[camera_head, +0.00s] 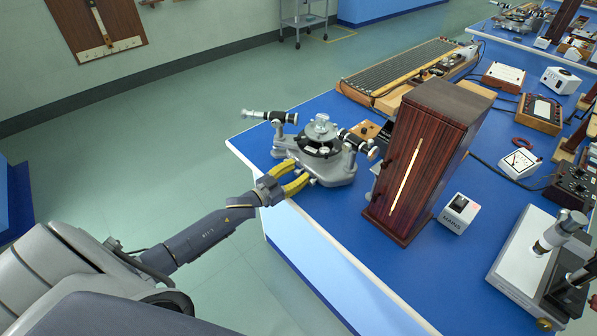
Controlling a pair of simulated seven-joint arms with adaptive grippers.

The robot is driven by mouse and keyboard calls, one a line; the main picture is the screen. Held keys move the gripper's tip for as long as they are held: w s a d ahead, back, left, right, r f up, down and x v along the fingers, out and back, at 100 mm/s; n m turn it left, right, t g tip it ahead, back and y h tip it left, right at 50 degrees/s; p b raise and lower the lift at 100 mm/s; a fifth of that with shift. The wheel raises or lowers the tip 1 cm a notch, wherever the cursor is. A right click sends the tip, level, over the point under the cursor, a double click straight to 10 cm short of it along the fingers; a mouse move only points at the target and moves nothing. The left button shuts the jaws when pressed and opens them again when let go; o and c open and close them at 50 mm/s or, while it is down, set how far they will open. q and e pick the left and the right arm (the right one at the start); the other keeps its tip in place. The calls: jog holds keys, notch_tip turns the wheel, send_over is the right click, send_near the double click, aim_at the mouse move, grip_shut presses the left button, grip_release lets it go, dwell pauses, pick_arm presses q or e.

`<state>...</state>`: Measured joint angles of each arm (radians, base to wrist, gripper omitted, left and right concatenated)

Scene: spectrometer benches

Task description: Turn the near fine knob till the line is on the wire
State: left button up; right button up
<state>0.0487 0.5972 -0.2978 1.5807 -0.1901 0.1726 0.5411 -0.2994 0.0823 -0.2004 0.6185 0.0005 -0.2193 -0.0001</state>
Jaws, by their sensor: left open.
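The spectrometer (320,143) stands near the left corner of the blue bench, with a grey base, a round table on top and two black-and-silver tubes pointing outward. My left gripper (294,179) has yellow fingers and is open. It is at the bench's near edge, with its fingers at the near-left side of the spectrometer's base. The near fine knob cannot be made out, and I cannot tell whether the fingers touch the instrument. The line and the wire do not show in this view. My right gripper is not in view.
A tall dark wooden box with a bright slit (405,175) stands just right of the spectrometer. A small white box (459,214) is beside it. A long ribbed wooden instrument (400,70) lies behind. Meters and cables crowd the right. Floor is clear left of the blue bench (325,250).

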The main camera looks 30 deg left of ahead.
pick_arm(q)
jog(key=v, duration=1.1)
jog(key=shift+s, duration=0.3)
jog(key=shift+a+r, duration=0.1)
jog(key=shift+c, duration=0.3)
